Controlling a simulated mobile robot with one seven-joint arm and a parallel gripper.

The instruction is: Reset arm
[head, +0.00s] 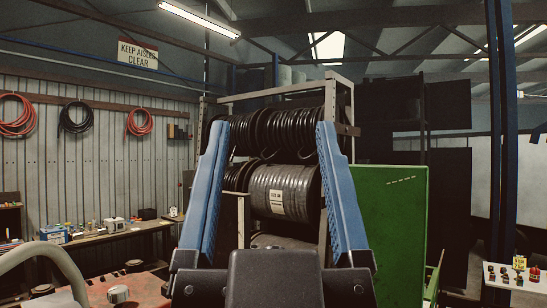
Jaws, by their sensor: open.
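My gripper (271,128) fills the lower middle of the head view. Its two blue ribbed fingers point up and away and stand well apart, so it is open. Nothing is held between them. Behind the gap, a rack (340,85) carries coils of black hose (290,128). A larger grey coil (285,190) with a white label hangs lower, seen between the fingers. The fingers and the dark gripper body hide the lower part of the rack. No contact between the fingers and the rack shows.
A green panel (392,230) stands close to the right of my gripper. A reddish table (135,290) with small parts and a thick pale hose (48,255) are at lower left. A wooden bench (110,232) runs along the left wall. A white table (515,277) is at far right.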

